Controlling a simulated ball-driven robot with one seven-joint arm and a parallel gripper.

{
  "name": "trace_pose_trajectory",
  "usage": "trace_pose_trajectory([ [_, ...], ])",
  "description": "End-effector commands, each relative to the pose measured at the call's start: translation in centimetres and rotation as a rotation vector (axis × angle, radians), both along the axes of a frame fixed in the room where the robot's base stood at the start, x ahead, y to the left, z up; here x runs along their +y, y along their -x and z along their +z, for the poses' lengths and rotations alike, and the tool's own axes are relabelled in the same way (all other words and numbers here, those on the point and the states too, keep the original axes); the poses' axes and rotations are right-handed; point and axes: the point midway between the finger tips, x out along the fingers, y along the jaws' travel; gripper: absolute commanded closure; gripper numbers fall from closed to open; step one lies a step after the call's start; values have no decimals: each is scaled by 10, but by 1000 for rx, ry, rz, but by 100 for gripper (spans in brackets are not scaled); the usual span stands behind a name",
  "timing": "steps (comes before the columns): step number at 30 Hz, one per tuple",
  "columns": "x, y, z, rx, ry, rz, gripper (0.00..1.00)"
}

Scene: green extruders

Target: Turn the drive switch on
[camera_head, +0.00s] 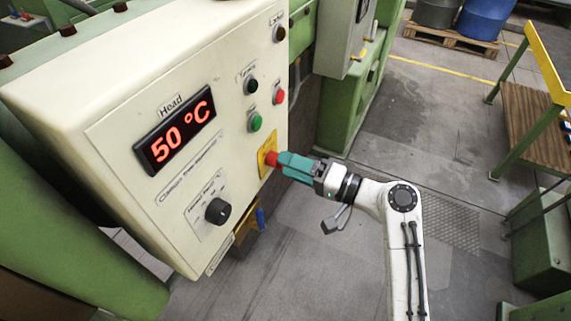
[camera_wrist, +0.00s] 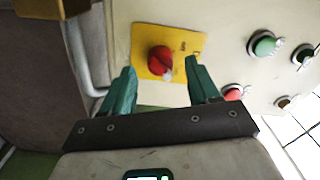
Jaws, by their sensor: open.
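The drive switch is a red rotary knob (camera_head: 271,158) on a yellow plate (camera_head: 263,165) at the lower right edge of the cream control box. In the wrist view the red knob (camera_wrist: 160,60) sits on the yellow plate (camera_wrist: 192,42), straight ahead. My gripper (camera_head: 282,161) has green fingers and points at the knob from the right in the head view. In the wrist view my gripper (camera_wrist: 159,70) is open, one finger on each side of the knob in the picture. I cannot tell whether the fingertips reach around it or touch it.
The cream box has a red "50 °C" display (camera_head: 175,137), a black dial (camera_head: 217,211), a green button (camera_head: 255,122) and a red button (camera_head: 279,95). Open floor (camera_head: 330,270) lies beneath my arm; a wood-panelled bench (camera_head: 535,120) stands at right.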

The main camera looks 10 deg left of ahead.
Motion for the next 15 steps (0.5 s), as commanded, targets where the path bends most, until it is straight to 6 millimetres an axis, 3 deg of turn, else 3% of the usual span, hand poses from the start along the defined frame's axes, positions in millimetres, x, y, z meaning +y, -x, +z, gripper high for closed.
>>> trace_pose_trajectory([
  [9,-58,21,-4,0,1,-4,40],
  [15,-77,28,-2,1,-1,-1,40],
])
